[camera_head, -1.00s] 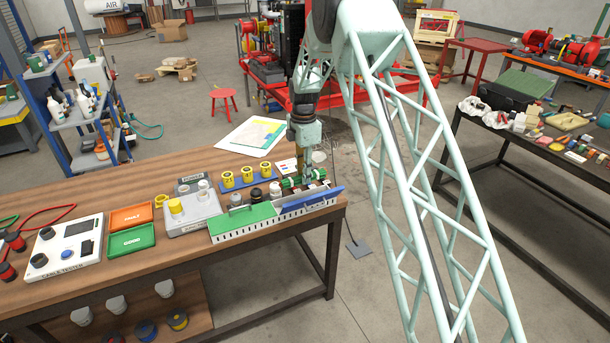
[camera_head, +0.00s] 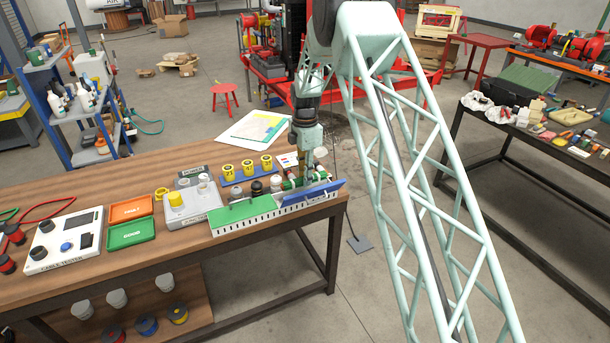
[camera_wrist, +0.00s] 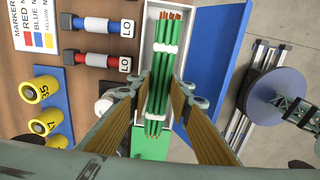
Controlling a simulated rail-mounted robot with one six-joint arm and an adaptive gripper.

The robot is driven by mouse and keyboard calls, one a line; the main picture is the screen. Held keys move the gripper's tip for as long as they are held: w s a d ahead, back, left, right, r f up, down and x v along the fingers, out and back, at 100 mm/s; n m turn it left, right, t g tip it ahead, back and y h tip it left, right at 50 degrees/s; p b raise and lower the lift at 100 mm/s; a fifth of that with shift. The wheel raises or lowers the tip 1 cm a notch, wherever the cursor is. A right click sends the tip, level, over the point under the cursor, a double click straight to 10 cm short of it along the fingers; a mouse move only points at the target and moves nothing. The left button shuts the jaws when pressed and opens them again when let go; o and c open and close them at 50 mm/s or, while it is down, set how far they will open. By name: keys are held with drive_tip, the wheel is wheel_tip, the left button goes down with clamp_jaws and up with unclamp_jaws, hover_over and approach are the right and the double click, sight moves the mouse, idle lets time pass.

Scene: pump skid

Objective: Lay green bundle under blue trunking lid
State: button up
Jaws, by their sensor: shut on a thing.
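The green bundle (camera_wrist: 161,70), several green wires with copper ends and white ties, lies between the fingers of my gripper (camera_wrist: 160,95), which is shut on it. In the wrist view the bundle runs lengthwise along the open white trunking (camera_wrist: 184,38), beside the raised blue lid (camera_wrist: 214,65). In the head view my gripper (camera_head: 303,174) points down behind the blue lid (camera_head: 313,194), and the bundle (camera_head: 288,184) is partly hidden there. I cannot tell whether it touches the trunking floor. The green lid (camera_head: 242,213) covers the trunking's left part.
The bench's right edge is close to the trunking.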

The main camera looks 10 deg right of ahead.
drive_tip(key=shift+f+b, duration=0.5)
drive_tip(key=shift+f, duration=1.15)
drive_tip(key=shift+f+b, duration=0.95)
drive_tip(key=shift+f, duration=1.3)
drive_tip(key=o, duration=0.7)
drive_tip(key=shift+r, duration=0.15)
drive_tip(key=shift+o, duration=0.4)
drive_tip(key=shift+w+r, duration=0.15)
drive_tip(key=shift+r, duration=0.45)
drive_tip(key=shift+o, duration=0.4)
wheel_tip(320, 180, up, 10)
drive_tip(key=shift+r, duration=0.25)
